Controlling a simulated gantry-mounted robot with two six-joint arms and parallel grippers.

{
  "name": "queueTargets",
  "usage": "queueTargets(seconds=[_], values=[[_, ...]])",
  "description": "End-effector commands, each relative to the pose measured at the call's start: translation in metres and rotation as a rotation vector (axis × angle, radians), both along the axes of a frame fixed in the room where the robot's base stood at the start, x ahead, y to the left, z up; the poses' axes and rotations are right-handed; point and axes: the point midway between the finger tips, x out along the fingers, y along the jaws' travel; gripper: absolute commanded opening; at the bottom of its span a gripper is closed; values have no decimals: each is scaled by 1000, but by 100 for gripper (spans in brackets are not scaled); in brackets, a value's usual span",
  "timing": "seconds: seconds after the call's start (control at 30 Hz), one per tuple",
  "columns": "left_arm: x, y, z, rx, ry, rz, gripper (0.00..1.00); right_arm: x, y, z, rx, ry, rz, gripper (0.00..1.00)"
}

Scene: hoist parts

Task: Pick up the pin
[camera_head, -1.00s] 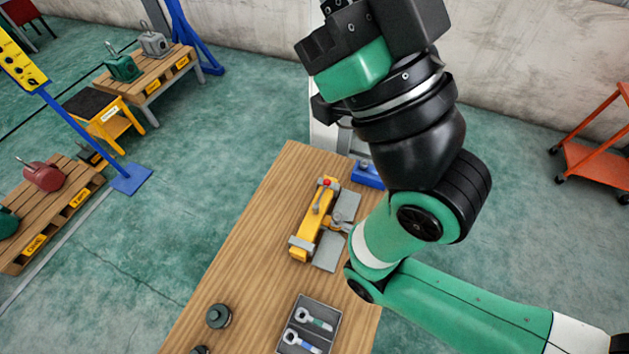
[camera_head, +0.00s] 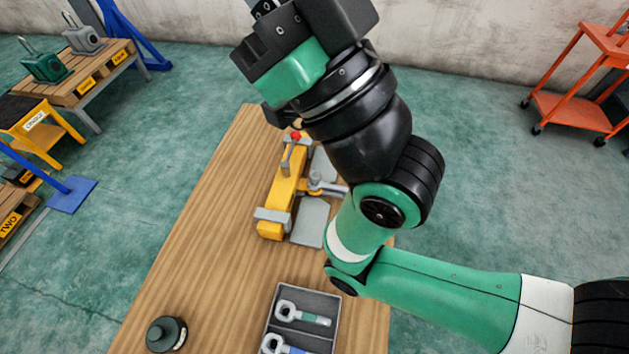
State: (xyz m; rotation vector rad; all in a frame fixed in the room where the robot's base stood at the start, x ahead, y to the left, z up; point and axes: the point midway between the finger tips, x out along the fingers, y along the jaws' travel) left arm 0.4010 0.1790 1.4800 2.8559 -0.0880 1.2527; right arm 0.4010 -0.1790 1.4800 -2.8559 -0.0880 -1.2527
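Two ring-ended pins lie in a dark grey tray (camera_head: 334,335) at the front of the wooden table: one with a green band (camera_head: 303,314), and below it one with a blue band (camera_head: 277,345), partly cut off by the lower picture edge. My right arm crosses the view from the lower right and reaches up over the table's far end. Its gripper (camera_head: 262,8) is at the top edge, mostly out of frame, well away from the tray. Its fingers do not show clearly. My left gripper is not in view.
A yellow clamp fixture (camera_head: 284,190) with a red knob and grey plates (camera_head: 310,222) stands mid-table, partly behind my arm. A dark round part (camera_head: 166,335) sits at the front left. The table's left strip (camera_head: 203,225) is clear. An orange cart (camera_head: 580,105) stands far right.

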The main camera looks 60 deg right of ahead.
Motion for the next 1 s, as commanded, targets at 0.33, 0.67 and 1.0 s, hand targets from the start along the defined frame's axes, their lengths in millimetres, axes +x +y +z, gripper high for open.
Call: queueTargets(seconds=[0.33, 0.67, 1.0], values=[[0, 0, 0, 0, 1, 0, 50, 0, 0, 0, 0, 1, 0, 0], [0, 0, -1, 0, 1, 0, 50, 0, 0, -1, 0, 1, 0, 56], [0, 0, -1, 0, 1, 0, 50, 0, 0, -1, 0, 1, 0, 75]])
